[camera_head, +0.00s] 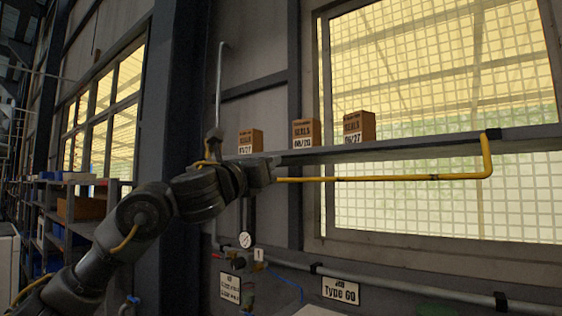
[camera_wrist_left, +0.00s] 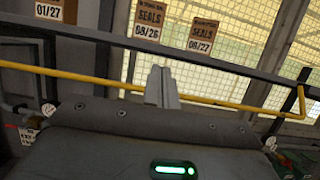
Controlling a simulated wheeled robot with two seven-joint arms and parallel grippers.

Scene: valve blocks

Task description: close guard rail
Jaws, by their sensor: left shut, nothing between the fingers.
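The yellow guard rail (camera_head: 400,178) runs level in front of the shelf and window. At its right end it bends up to a dark mount on the shelf edge. In the left wrist view the rail (camera_wrist_left: 220,102) crosses behind my fingers and bends at the right. My left gripper (camera_head: 272,168) is at the rail's visible left part, in front of the wall. Its fingers also show in the left wrist view (camera_wrist_left: 160,75), closed together and empty. Whether they touch the rail I cannot tell. My arm hides the rail's left end in the head view. My right gripper is not in view.
Several cardboard boxes labelled SEALS, such as the right one (camera_head: 359,127), stand on the narrow shelf (camera_head: 420,147) above the rail. A gauge (camera_head: 246,240), pipes (camera_head: 410,288) and signs (camera_head: 340,290) are below. The space before the window is clear.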

